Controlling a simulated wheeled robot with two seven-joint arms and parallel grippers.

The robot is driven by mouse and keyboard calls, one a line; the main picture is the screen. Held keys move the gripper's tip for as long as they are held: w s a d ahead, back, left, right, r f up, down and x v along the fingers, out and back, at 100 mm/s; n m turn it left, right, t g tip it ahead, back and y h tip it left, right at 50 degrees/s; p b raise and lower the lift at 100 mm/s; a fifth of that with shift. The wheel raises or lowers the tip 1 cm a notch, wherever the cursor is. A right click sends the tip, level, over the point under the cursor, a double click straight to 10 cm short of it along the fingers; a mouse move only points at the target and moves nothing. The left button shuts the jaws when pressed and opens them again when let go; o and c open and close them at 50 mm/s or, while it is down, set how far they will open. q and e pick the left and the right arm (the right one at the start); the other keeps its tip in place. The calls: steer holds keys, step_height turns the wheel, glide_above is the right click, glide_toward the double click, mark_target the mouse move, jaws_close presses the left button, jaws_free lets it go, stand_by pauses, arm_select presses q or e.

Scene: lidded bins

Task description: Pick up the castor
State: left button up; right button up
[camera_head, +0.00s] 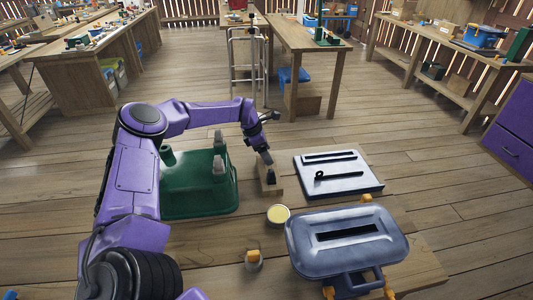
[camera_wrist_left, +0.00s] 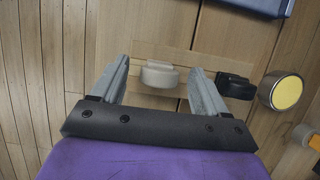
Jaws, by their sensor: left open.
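A pale grey, rounded piece that looks like the castor (camera_wrist_left: 160,74) lies on wood between the two grey fingers of my left gripper (camera_wrist_left: 163,85) in the left wrist view. The fingers are open, one on each side of it, and I see no clear contact. In the head view my left gripper (camera_head: 268,165) points down over a small wooden block (camera_head: 271,188), and it mostly hides the castor there. A black piece (camera_wrist_left: 236,86) lies just beyond the right finger in the wrist view. My right gripper is not in view.
A green bin (camera_head: 200,196) stands left of the gripper. A flat slotted lid (camera_head: 350,185) lies to the right. A yellow-topped round tin (camera_head: 278,215), a grey piece with an orange top (camera_head: 254,260) and a blue lidded bin (camera_head: 305,238) stand nearer. Workbenches (camera_head: 318,42) stand farther off.

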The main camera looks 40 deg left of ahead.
arm_select(q)
steer(key=shift+w+d+f, duration=0.15)
steer(key=shift+f, duration=0.4)
steer(key=c, duration=1.1)
steer(key=shift+o, duration=0.2)
steer(key=shift+r, duration=0.1)
